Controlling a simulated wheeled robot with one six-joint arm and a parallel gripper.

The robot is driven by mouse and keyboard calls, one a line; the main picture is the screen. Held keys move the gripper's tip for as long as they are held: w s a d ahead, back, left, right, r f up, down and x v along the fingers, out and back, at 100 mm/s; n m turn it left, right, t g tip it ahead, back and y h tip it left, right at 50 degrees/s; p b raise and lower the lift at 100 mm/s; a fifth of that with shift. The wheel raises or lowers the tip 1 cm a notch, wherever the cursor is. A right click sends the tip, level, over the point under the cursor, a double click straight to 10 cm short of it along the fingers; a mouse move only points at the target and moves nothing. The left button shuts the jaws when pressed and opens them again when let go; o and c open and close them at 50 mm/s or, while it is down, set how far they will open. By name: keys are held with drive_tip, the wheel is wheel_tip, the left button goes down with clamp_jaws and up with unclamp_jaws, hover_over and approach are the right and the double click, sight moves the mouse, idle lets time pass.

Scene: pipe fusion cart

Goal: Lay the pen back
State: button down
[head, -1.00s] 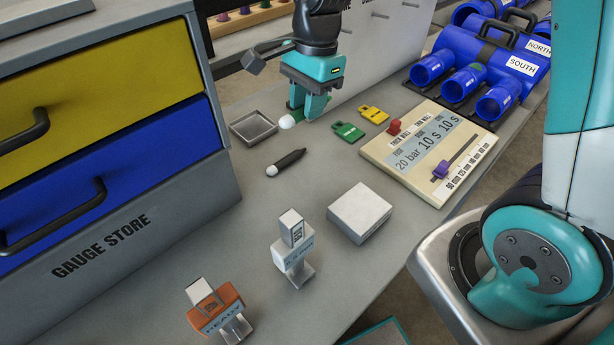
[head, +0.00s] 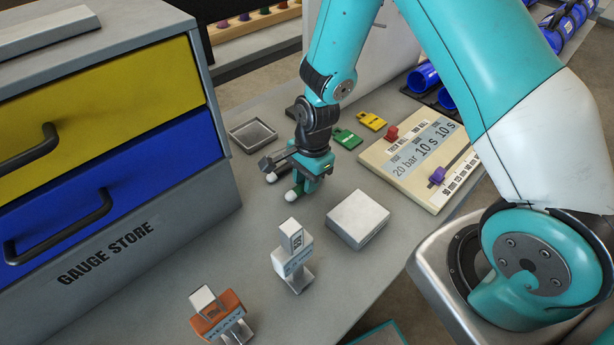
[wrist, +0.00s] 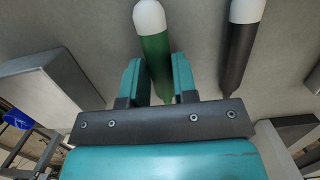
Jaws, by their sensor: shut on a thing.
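My gripper (head: 301,186) is shut on a green pen with a white rounded end. In the wrist view the green pen (wrist: 156,55) sits between the two teal fingers (wrist: 158,78). In the head view mainly its white end (head: 290,196) shows below the fingers. A black pen (wrist: 239,50) with a white end lies on the cart top beside the green one, roughly parallel and apart from it. In the head view its white end (head: 271,178) shows, with the rest mostly hidden behind my gripper. I cannot tell whether the green pen touches the surface.
An empty grey tray (head: 271,127) lies behind my gripper. A pale square block (head: 358,216), a white gauge (head: 292,250) and an orange one (head: 216,310) stand nearer. Green (head: 347,139) and yellow (head: 371,121) tags and a settings board (head: 400,165) lie right. The drawer cabinet (head: 120,215) borders the left.

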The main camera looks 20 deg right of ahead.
drive_tip(key=shift+f, duration=0.1)
drive_tip(key=shift+f, duration=0.1)
drive_tip(key=shift+f, duration=0.15)
drive_tip(key=c, duration=0.9)
unclamp_jaws()
drive_tip(key=shift+b, duration=0.45)
wheel_tip(320, 180, up, 17)
drive_tip(key=w+d+b, duration=0.1)
drive_tip(key=d+b, duration=0.1)
drive_tip(key=s+a+r+n, duration=0.2)
drive_tip(key=s+r+n, duration=0.1)
drive_tip(key=s+n, duration=0.3)
drive_tip(key=s+a+r+n+y, duration=0.1)
drive_tip(key=s+a+r+n, duration=0.1)
drive_tip(key=s+n, duration=0.5)
drive_tip(key=s+a+r+n+y, duration=0.1)
drive_tip(key=s+a+r+n, duration=0.2)
drive_tip(key=s+n, duration=0.3)
drive_tip(key=r+n, duration=0.1)
drive_tip(key=n, duration=0.1)
drive_tip(key=shift+s+r+n+t, duration=0.3)
drive_tip(key=shift+s, duration=0.05)
